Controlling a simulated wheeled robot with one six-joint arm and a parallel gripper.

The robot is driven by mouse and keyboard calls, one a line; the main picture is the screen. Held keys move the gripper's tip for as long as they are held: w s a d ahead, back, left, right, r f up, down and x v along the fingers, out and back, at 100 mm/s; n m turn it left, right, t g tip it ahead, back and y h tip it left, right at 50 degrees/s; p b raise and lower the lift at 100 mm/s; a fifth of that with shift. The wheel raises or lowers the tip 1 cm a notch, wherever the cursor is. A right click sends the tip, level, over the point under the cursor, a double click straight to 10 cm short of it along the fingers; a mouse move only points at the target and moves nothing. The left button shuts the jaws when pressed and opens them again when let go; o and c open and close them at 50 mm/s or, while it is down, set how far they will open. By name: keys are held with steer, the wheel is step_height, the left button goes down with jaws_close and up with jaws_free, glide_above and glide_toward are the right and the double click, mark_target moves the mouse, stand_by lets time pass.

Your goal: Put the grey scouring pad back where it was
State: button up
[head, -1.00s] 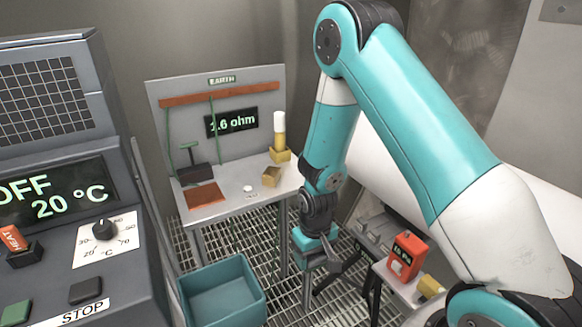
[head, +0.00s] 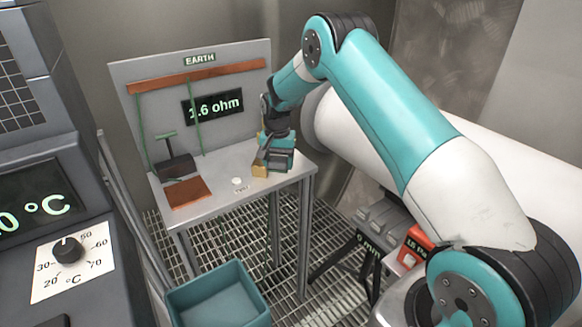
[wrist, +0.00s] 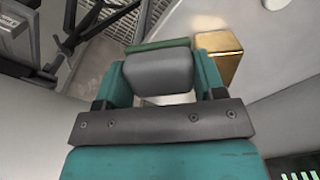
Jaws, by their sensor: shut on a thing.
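The grey scouring pad (wrist: 160,72) is a rounded grey block between the two teal fingers of my gripper (wrist: 162,85) in the wrist view. A thin green strip shows along its far edge. In the head view my gripper (head: 278,158) is at the right part of the small grey bench (head: 222,192), close beside a brass block (head: 260,171). The pad cannot be made out clearly there. The brass block also shows in the wrist view (wrist: 223,55), to the right of the pad. Whether the pad touches the bench cannot be told.
On the bench are a copper-brown plate (head: 188,193), a small white disc (head: 237,182) and a dark clamp with a green handle (head: 177,164). A teal bin (head: 218,296) stands in front. A red device (head: 410,248) is at lower right. The bench's front middle is clear.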

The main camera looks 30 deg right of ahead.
steer(key=w+d+r+m+b, duration=0.1)
steer(key=w+d+r+m, duration=0.3)
steer(key=r, duration=0.3)
steer(key=w+d+r+m+b, duration=0.25)
steer(key=d+r+m, duration=0.25)
steer(key=r, duration=0.3)
steer(key=f, duration=0.5)
steer(key=f+b, duration=0.1)
steer(key=f, duration=0.3)
steer(key=f+b, duration=0.1)
steer(key=f, duration=0.4)
steer(key=shift+w+a+f, duration=0.1)
steer(key=shift+a+f, duration=0.15)
steer(key=shift+f, duration=0.1)
steer(key=shift+f+p, duration=0.45)
steer(key=shift+f, duration=2.1)
steer(key=shift+f, duration=0.1)
steer(key=o, duration=0.9)
